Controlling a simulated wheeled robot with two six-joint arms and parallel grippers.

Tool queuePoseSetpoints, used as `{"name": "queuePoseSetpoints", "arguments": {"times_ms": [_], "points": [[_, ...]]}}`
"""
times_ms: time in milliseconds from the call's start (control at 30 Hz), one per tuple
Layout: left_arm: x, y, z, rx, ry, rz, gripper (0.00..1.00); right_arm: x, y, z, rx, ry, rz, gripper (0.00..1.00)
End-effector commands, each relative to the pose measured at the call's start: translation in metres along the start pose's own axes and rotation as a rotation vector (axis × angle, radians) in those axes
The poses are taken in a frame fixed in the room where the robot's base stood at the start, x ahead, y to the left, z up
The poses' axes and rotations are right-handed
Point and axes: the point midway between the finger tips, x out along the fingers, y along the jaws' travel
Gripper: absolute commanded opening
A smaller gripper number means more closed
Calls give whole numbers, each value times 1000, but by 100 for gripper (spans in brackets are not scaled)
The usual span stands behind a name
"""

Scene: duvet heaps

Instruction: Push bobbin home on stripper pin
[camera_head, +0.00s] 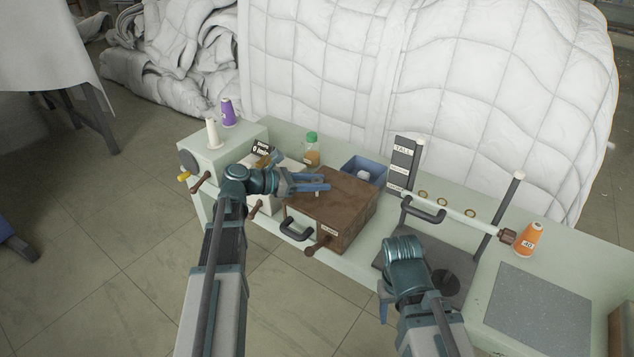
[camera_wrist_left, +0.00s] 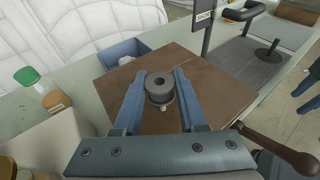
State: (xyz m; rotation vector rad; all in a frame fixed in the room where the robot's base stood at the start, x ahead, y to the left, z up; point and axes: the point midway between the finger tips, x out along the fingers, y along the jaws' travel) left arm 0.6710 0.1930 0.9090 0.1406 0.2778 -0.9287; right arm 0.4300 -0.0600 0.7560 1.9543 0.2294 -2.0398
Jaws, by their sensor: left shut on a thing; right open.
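In the left wrist view a dark grey, ring-shaped bobbin (camera_wrist_left: 160,86) with a hole in its middle sits between the two blue fingers of my left gripper (camera_wrist_left: 161,82). The gripper is shut on it, above the brown box top (camera_wrist_left: 215,90). A small pale stub (camera_wrist_left: 164,106) shows just below the bobbin; I cannot tell whether it is the stripper pin. No pin shows in the bobbin's hole. In the head view my left gripper (camera_head: 324,183) is over the brown box (camera_head: 345,205), and the bobbin is not clear there. My right gripper (camera_head: 384,300) is open and empty, low at the front.
A blue bin (camera_head: 364,168) and a green-capped bottle (camera_head: 312,150) stand behind the box. A black board marked TALL (camera_head: 404,160), a white bar (camera_head: 450,213) and an orange cone (camera_head: 528,239) are to the right. A brown-knobbed handle (camera_head: 320,243) juts from the box front.

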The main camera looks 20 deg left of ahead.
Motion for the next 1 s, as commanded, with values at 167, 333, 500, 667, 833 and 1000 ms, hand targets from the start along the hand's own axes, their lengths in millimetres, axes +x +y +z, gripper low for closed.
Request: {"name": "queuePoseSetpoints", "arguments": {"times_ms": [167, 333, 500, 667, 833, 1000], "points": [[0, 0, 0, 0, 0, 0, 0, 0, 0, 0, 0, 0, 0, 50], [0, 0, 0, 0, 0, 0, 0, 0, 0, 0, 0, 0, 0, 50], [0, 0, -1, 0, 0, 0, 0, 1, 0, 0, 0, 0, 0, 50], [1, 0, -4, 0, 0, 0, 0, 5, 0, 0, 0, 0, 0, 50], [3, 0, -8, 0, 0, 0, 0, 9, -1, 0, 0, 0, 0, 50], [4, 0, -12, 0, 0, 0, 0, 13, -1, -1, 0, 0, 0, 50]]}}
